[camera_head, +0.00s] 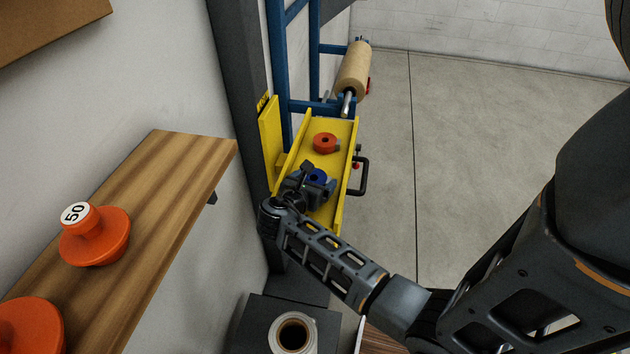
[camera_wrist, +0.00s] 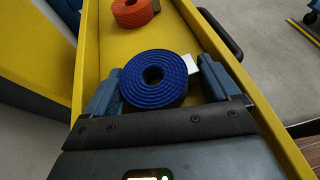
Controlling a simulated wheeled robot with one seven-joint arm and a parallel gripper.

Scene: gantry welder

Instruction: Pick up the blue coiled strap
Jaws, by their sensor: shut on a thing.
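The blue coiled strap (camera_wrist: 154,80) is a round flat coil with a white tag on its right side. It sits between the two fingers of my gripper (camera_wrist: 158,90) in the wrist view, over the yellow tray (camera_wrist: 96,42). My gripper is shut on the strap. In the head view the strap (camera_head: 318,177) shows only partly beside my gripper (camera_head: 310,182), which hides the rest. I cannot tell whether the strap touches the tray floor.
An orange coiled strap (camera_head: 325,143) lies farther back in the tray, whose raised yellow walls flank my gripper. A black handle (camera_head: 360,177) sticks out at the tray's right. A wooden shelf (camera_head: 172,190) with orange weights (camera_head: 94,238) is on the left wall.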

